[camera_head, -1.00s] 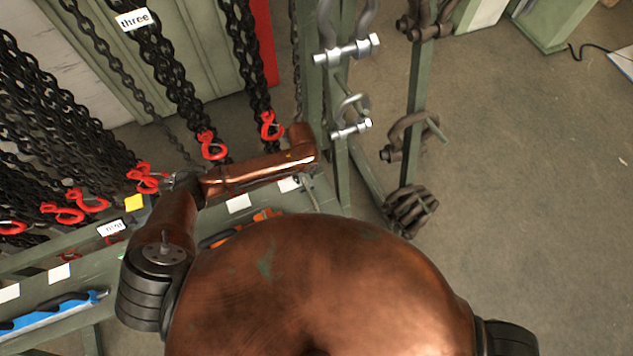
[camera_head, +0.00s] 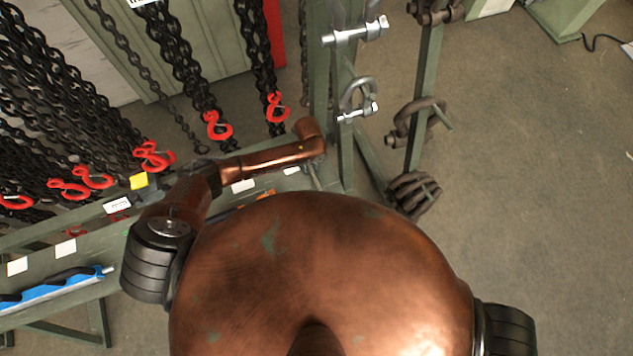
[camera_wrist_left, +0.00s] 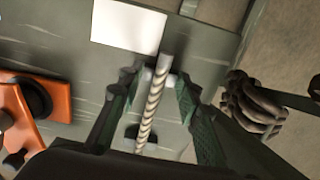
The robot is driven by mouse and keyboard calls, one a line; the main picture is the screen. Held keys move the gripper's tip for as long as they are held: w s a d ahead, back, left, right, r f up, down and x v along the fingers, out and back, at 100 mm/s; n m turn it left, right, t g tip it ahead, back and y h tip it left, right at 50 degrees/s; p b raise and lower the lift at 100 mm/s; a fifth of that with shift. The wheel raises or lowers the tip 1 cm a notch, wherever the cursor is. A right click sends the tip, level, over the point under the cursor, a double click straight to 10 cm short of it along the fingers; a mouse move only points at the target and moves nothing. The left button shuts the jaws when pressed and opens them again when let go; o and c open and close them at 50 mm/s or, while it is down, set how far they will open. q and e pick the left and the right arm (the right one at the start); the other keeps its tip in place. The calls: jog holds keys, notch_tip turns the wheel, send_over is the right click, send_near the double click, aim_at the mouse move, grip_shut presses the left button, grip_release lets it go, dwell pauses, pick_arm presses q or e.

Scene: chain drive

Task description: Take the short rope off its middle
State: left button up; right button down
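A short twisted, pale rope-like piece (camera_wrist_left: 151,105) shows in the left wrist view, running lengthwise over a grey-green metal surface. My left gripper (camera_wrist_left: 153,100) has its two dark green fingers apart, one on each side of this piece. I see gaps between the piece and both fingers; its lower end is hidden behind the gripper body. In the head view my left gripper (camera_head: 314,178) is small and mostly hidden beneath the copper arm link, by the green rack. The rope cannot be made out there. My right gripper is not in view.
Chains with red hooks (camera_head: 217,126) hang at the left and behind my arm. A green post with shackles (camera_head: 358,100) stands right of my gripper. An orange tool (camera_wrist_left: 40,115) lies left of it, a white label (camera_wrist_left: 128,25) beyond. Open floor lies right.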

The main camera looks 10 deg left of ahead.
pick_arm(q)
grip_shut()
dwell(0.6)
